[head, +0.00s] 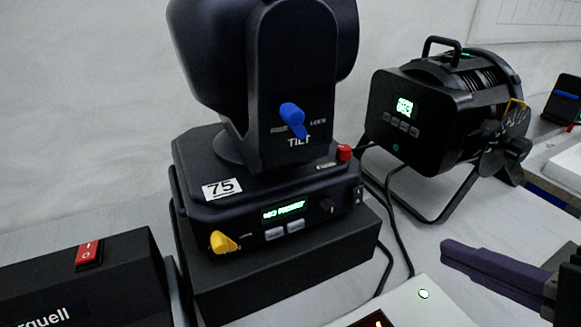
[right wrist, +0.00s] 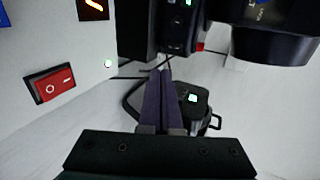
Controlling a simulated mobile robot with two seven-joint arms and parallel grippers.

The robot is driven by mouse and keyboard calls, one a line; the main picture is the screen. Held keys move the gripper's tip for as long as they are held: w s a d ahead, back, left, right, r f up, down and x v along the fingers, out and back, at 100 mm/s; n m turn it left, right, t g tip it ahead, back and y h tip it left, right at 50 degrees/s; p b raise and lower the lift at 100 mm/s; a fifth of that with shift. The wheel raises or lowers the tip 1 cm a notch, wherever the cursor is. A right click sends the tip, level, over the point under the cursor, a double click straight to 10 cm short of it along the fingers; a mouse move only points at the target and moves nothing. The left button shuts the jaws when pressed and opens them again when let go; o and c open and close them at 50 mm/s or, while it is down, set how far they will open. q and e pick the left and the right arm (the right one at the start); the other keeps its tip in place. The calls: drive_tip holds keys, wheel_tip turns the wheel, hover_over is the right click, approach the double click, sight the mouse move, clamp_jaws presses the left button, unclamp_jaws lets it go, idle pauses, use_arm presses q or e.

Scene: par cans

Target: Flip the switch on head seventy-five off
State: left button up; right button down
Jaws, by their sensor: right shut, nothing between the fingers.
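Head seventy-five (head: 265,170) is a black moving-head light with a "75" label (head: 222,188), standing on a black box. It has a lit green display (head: 284,210), a yellow lever (head: 222,242) at the front left, a blue tilt lever (head: 293,118) and a red knob or cap (head: 344,152) on its right. A small control (head: 358,193) sits at the right end of the base; I cannot tell its setting. My right gripper (head: 446,252) is shut and empty, right of the head and apart from it. It also shows in the right wrist view (right wrist: 160,74). My left gripper is out of view.
A black par can (head: 430,115) with a green display stands behind right, cables (head: 400,220) running between. A black box with a red rocker (head: 88,254) is at left. A white box (head: 425,310) lies in front; its red rocker (right wrist: 50,83) shows in the right wrist view.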

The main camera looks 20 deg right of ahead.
approach(358, 205)
drive_tip(key=f+x, duration=0.1)
drive_tip(key=x, duration=0.4)
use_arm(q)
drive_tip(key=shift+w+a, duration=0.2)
use_arm(e)
drive_tip(key=shift+w, duration=0.65)
use_arm(q)
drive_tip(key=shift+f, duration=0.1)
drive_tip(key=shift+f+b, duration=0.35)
drive_tip(key=shift+b, duration=0.2)
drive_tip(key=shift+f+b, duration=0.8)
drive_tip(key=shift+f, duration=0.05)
use_arm(e)
drive_tip(key=shift+w+f+t, duration=0.15)
drive_tip(key=shift+f+t, duration=0.15)
drive_tip(key=shift+f, duration=0.25)
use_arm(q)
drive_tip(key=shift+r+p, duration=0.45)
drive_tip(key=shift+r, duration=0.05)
use_arm(e)
drive_tip(key=shift+r, duration=0.5)
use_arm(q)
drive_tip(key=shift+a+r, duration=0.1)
use_arm(e)
drive_tip(key=shift+r, duration=0.1)
